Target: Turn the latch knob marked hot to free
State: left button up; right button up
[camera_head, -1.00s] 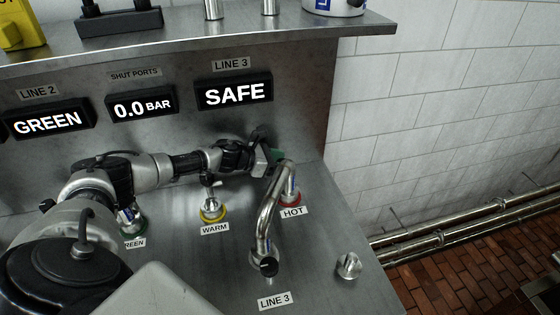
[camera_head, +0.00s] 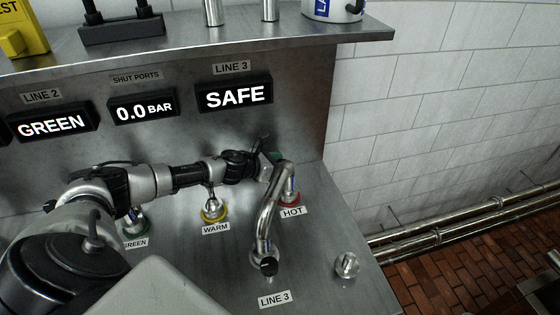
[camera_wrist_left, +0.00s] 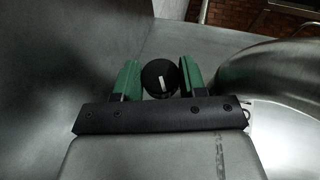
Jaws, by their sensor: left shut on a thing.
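The HOT label (camera_head: 292,211) sits in front of a red-ringed base (camera_head: 292,200) on the steel counter. The bent LINE 3 spout hides much of that fitting. My left gripper (camera_head: 274,157) is above and behind the spout, its fingers mostly hidden in the head view. In the left wrist view its green fingers (camera_wrist_left: 159,78) are shut on a round black knob (camera_wrist_left: 158,76) with a white mark on its top. The mark points nearly along the fingers, slightly tilted. My right gripper is out of view.
The steel LINE 3 spout (camera_head: 268,215) stands close in front of my left gripper. A yellow-ringed WARM fitting (camera_head: 214,213) stands under my left forearm. The LINE 3 display (camera_head: 234,94) reads SAFE. A small metal knob (camera_head: 347,265) stands at the right, with bare counter around it.

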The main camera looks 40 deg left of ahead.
pick_arm(q)
jog(key=o, duration=0.6)
jog(key=shift+o, duration=0.2)
jog(key=b+v, duration=0.5)
jog(key=v, duration=0.5)
jog(key=shift+s+a+r, duration=0.15)
jog(key=shift+s, duration=0.2)
